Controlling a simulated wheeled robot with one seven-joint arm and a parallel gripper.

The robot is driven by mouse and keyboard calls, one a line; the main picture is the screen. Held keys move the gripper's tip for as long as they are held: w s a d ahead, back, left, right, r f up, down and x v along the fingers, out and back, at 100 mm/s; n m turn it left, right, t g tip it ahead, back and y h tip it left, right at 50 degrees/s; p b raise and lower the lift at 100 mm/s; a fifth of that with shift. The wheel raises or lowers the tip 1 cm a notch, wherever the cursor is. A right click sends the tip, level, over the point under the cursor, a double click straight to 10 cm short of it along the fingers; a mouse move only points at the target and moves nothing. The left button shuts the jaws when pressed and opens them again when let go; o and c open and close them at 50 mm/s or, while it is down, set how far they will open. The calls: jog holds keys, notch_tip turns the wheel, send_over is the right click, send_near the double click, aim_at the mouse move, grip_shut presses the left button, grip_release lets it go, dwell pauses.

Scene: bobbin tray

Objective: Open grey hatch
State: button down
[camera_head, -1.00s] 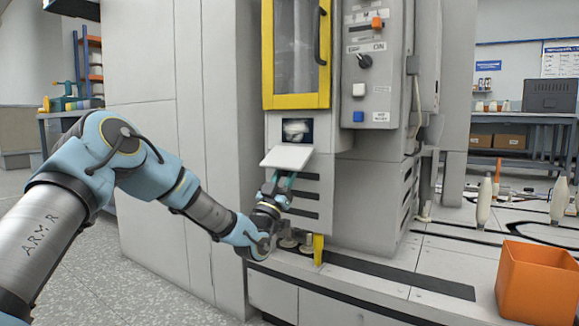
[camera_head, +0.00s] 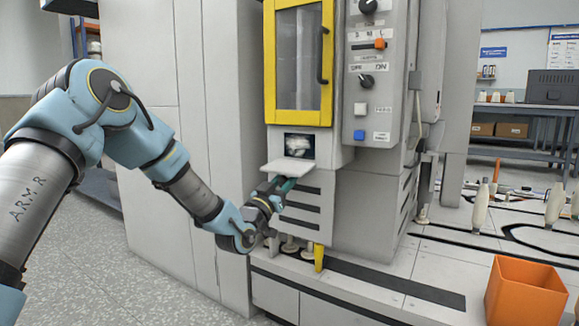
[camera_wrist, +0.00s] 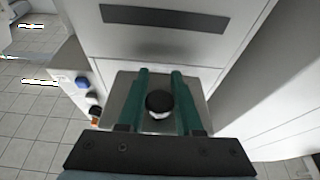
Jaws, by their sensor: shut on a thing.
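The grey hatch (camera_head: 287,168) is a flap below the yellow-framed door. It stands swung down, close to level, and the dark opening (camera_head: 299,144) above it shows something white inside. In the wrist view the hatch (camera_wrist: 122,97) is a plain grey plate with a round black knob (camera_wrist: 158,102). My gripper (camera_head: 286,184) reaches up to the flap's underside from below. In the wrist view, its green fingers (camera_wrist: 160,80) stand on either side of the knob, shut on it. The knob is hidden in the head view.
The yellow-framed door (camera_head: 298,60) is above the opening, and a control panel (camera_head: 372,85) is to its right. A yellow post (camera_head: 319,257) stands below my gripper. An orange bin (camera_head: 525,292) sits at the lower right.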

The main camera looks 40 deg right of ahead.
dwell(0.3)
jog(key=c, duration=0.6)
grip_release()
jog(key=shift+a, duration=0.1)
jog(key=p+v, duration=0.2)
jog(key=v, duration=0.8)
jog(key=shift+s+a, duration=0.1)
jog(key=shift+a, duration=0.25)
